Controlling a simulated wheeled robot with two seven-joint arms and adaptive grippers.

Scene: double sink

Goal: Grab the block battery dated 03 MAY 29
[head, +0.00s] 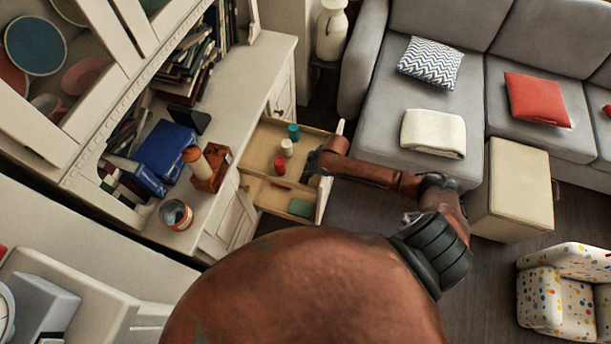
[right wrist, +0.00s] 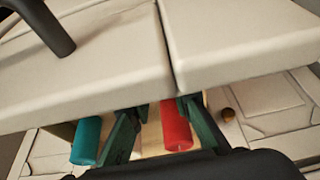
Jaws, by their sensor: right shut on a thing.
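My right gripper (head: 309,174) reaches down at the open drawers (head: 262,150) below the counter, close to their front. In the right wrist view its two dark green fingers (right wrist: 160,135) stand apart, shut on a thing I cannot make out. A red cylinder (right wrist: 175,127) shows between them, by the right finger; in the head view it (head: 279,163) appears left of the fingertips. A teal cylinder (head: 293,131) and a white one (head: 286,147) stand beside it; the teal one (right wrist: 87,141) is left of the fingers. A green block (head: 300,207) lies in the nearer drawer. No date is legible. My left gripper is not in view.
The counter (head: 247,85) above holds blue books (head: 166,149), a brown box (head: 210,172) and a can (head: 176,214). A grey sofa (head: 385,100) and a beige ottoman (head: 510,190) stand to the right.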

